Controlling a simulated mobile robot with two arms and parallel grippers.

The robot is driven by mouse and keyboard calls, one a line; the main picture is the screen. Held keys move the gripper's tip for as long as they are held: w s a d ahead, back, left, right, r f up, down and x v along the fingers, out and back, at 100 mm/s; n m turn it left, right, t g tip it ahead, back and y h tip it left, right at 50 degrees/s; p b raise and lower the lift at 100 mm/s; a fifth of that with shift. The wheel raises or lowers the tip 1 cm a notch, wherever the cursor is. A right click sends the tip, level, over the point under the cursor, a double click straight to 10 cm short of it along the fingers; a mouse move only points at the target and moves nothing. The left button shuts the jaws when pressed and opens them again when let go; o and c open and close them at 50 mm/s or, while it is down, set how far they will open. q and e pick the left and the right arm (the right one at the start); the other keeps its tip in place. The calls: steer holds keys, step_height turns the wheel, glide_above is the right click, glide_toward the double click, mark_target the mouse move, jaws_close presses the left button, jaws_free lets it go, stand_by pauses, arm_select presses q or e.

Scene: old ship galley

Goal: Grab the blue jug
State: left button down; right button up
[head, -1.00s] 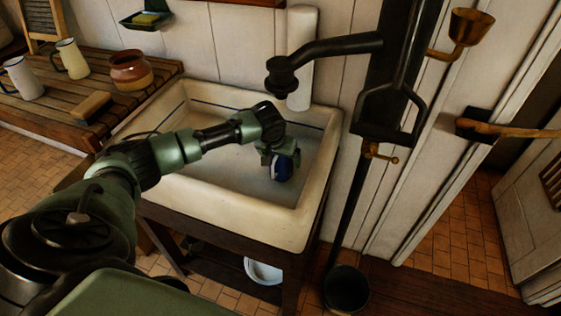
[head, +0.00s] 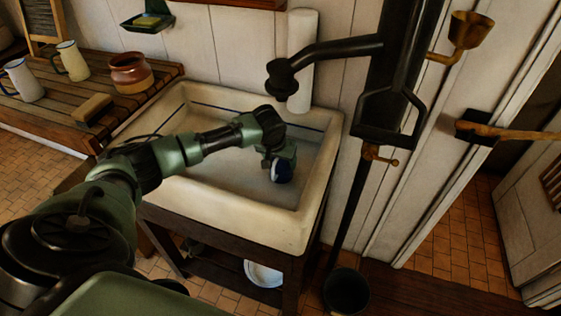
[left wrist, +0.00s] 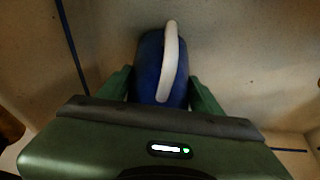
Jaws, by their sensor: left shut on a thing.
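The blue jug (head: 282,174) is down in the white sink (head: 232,213), small and partly covered by my gripper in the head view. In the left wrist view the jug (left wrist: 149,62) shows its dark blue body and a pale handle (left wrist: 172,60) on its near side. My left gripper (left wrist: 160,92) is shut on the jug, one green finger on each side of it. The left gripper also shows in the head view (head: 279,158), reaching over the sink's front left. I cannot tell whether the jug touches the sink floor. My right gripper is not in view.
The sink walls surround the jug. A black pump with a spout (head: 325,52) overhangs the sink's back right. A slatted wooden counter (head: 60,97) at left holds two pale jugs, a brown pot (head: 131,73) and a block. A dark bucket (head: 346,291) stands below right.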

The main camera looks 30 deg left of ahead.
arm_select(q)
steer(key=shift+w+r, duration=0.1)
steer(key=shift+r, duration=0.2)
